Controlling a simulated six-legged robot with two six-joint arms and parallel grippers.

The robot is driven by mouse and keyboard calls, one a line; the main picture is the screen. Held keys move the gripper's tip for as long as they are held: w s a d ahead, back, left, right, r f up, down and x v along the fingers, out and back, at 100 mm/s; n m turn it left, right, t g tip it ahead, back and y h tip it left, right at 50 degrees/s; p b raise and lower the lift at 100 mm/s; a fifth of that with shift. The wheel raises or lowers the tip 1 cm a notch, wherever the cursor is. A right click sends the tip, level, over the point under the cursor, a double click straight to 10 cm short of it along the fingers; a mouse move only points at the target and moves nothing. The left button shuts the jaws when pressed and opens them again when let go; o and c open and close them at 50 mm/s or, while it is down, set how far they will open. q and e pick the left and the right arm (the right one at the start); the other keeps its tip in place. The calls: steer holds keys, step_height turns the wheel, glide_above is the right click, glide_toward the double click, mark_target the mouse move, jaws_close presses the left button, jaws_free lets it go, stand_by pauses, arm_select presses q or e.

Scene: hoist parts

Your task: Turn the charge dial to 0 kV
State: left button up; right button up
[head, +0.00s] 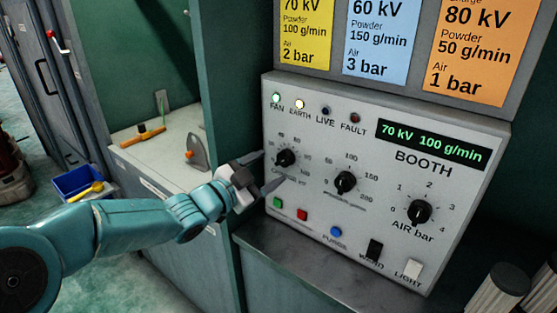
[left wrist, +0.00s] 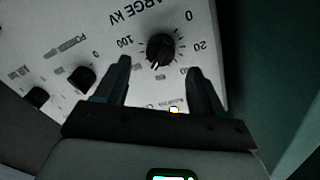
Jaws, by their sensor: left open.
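The charge dial (head: 286,158) is a black round knob at the left of the grey booth panel, with a printed scale around it. The display (head: 432,144) reads 70 kV 100 g/min. My left gripper (head: 272,169) is open in front of the panel, close to the dial. In the left wrist view the dial (left wrist: 160,47) appears between and just beyond my open fingertips (left wrist: 158,66), with the lettering upside down. No grip on the knob shows, and the exact gap is hard to judge. My right gripper is not in view.
The powder dial (head: 345,182) and air dial (head: 419,211) sit to the right. Below are green (head: 277,202), red (head: 302,215) and blue (head: 336,231) buttons and two rocker switches. The FAN lamp (head: 276,98) glows green and the EARTH lamp (head: 299,104) is lit.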

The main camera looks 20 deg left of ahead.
mark_target(279, 162)
arm_select(q)
steer(key=x, duration=0.4)
steer(key=shift+w+d, duration=0.1)
steer(key=shift+w, duration=0.35)
steer(key=c, duration=1.1)
steer(key=shift+o, duration=0.2)
